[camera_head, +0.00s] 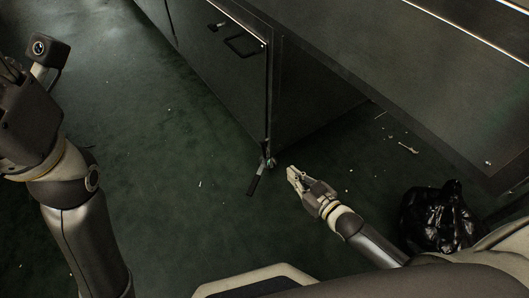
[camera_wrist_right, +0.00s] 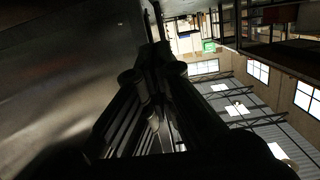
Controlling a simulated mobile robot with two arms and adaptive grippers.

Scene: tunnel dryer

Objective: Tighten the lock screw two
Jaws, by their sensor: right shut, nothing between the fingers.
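A lock screw with a dark lever handle (camera_head: 256,181) sits at the lower front corner of the grey cabinet door in the head view. The lever points down and toward the lower left. My right gripper (camera_head: 291,173) is just right of the lock's base, shut and empty, with a small visible gap to the lever. In the right wrist view the dark fingers of my right gripper (camera_wrist_right: 153,62) are together; the lock cannot be made out there. My left arm stands at the left of the head view, but its fingers are not seen.
The door (camera_head: 237,62) carries a black pull handle (camera_head: 243,46) and another small dark knob (camera_head: 217,27) higher up. A black bag (camera_head: 437,218) lies right of my right arm. The green floor (camera_head: 165,165) is open, with small litter. A grey machine panel (camera_head: 440,75) stands at the right.

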